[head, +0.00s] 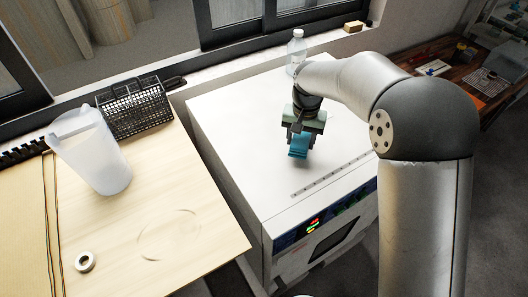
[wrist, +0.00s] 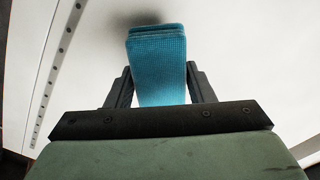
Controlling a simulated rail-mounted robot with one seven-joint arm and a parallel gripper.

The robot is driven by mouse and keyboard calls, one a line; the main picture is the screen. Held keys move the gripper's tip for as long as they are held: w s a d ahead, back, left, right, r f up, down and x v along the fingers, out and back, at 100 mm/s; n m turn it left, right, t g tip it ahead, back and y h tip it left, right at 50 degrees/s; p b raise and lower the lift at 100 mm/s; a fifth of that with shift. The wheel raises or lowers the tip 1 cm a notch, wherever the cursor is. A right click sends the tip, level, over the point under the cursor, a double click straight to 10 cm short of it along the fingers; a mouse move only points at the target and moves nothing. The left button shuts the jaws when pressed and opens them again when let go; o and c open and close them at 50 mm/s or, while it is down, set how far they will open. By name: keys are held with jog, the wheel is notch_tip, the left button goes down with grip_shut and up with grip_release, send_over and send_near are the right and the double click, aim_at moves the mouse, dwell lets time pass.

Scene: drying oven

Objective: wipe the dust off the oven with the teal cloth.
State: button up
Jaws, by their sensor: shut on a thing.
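The teal cloth (head: 299,146) is a folded pad held in my gripper (head: 301,135) over the white oven top. In the wrist view the folded cloth (wrist: 157,65) stands between the two dark fingers of my gripper (wrist: 160,85), which are shut on it. The oven (head: 235,120) has a flat white top, a row of vent holes near its front edge and a lit control panel on its front. A dark shadow lies beside the cloth's end in the wrist view; I cannot tell whether the cloth touches the top. I cannot make out dust on the visible surface.
A clear bottle (head: 297,50) stands at the oven's back edge. On the wooden table at left are a white pitcher (head: 92,150), a black wire basket (head: 134,106) and a tape roll (head: 85,262). The oven top's left side is clear.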

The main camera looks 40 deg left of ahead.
jog(key=shift+w+r+p, duration=0.1)
jog(key=shift+r+p, duration=1.2)
jog(key=shift+r, duration=1.2)
jog(key=shift+a, duration=0.1)
